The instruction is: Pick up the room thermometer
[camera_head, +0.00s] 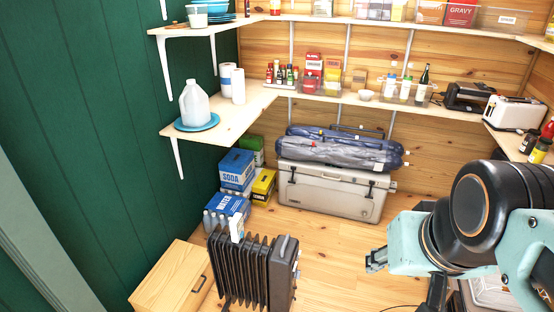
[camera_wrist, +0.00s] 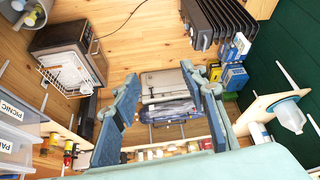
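A small white upright object (camera_head: 237,229), which looks like the room thermometer, shows at the left end of the black oil radiator (camera_head: 262,270) in the head view. Its face is too small to read, and I cannot tell whether it rests on the radiator or stands behind it. A white shape that may be the same object (camera_wrist: 241,43) shows beside the radiator in the wrist view. My gripper (camera_head: 376,260) is to the right of the radiator, well apart from it. In the wrist view my gripper (camera_wrist: 159,78) has its fingers spread with nothing between them.
A wooden cabinet (camera_head: 168,282) stands left of the radiator. Soda and water packs (camera_head: 236,172) are stacked behind it. A grey cooler (camera_head: 330,192) with rolled bags on top stands at the back wall. Shelves (camera_head: 215,128) run above. Floor between radiator and gripper is clear.

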